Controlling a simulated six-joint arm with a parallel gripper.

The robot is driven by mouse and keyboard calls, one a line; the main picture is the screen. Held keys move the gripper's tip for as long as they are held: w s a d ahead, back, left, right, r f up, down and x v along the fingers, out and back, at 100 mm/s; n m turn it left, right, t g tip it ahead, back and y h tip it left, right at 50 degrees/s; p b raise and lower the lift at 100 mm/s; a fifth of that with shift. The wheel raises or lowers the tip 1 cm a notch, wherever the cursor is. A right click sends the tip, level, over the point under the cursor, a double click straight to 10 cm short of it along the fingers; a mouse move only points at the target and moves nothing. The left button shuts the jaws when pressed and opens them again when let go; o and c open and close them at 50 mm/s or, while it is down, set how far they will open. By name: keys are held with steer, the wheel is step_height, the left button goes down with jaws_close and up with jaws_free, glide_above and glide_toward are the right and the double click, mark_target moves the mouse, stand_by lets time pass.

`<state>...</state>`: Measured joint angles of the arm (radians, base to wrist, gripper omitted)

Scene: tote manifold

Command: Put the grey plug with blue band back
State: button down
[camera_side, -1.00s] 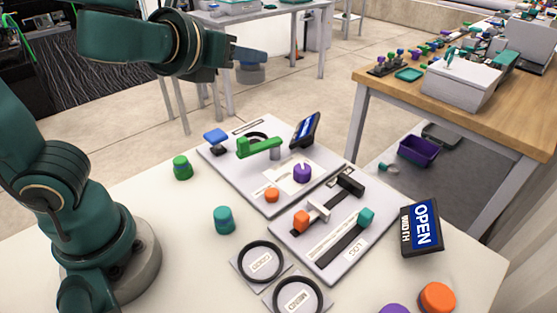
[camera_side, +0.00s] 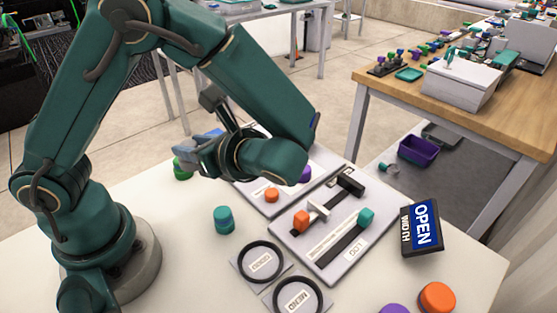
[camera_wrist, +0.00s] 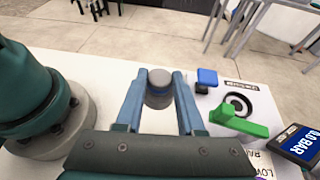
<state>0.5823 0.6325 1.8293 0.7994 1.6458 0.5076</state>
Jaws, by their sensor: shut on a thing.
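My gripper (camera_wrist: 158,85) is shut on the grey plug with a blue band (camera_wrist: 159,78), which sits between the two blue-grey fingertips in the wrist view. Its grey top and part of the darker band show. In the side view my gripper (camera_side: 192,158) is above the left part of the table, near the back panel, and the plug cannot be made out there. A black ring (camera_wrist: 238,103) on the panel, beside a green handle (camera_wrist: 240,124), lies to the right of the plug in the wrist view.
A green plug (camera_side: 181,168) stands partly hidden behind my gripper, and a teal plug (camera_side: 224,220) stands in front. Rings marked GOOD (camera_side: 260,262) and MEND (camera_side: 298,295) lie at the front. A blue knob (camera_wrist: 207,77) and a display (camera_wrist: 298,145) stand by the panel.

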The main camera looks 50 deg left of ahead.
steer(key=shift+s+d+f, duration=0.1)
steer(key=shift+s+f, duration=0.1)
steer(key=shift+f, duration=0.25)
steer(key=shift+s+d+f, duration=0.1)
steer(key=shift+s+f, duration=0.1)
steer(key=shift+f, duration=3.3)
steer(key=shift+f, duration=0.6)
steer(key=shift+c, duration=2.2)
jaws_free()
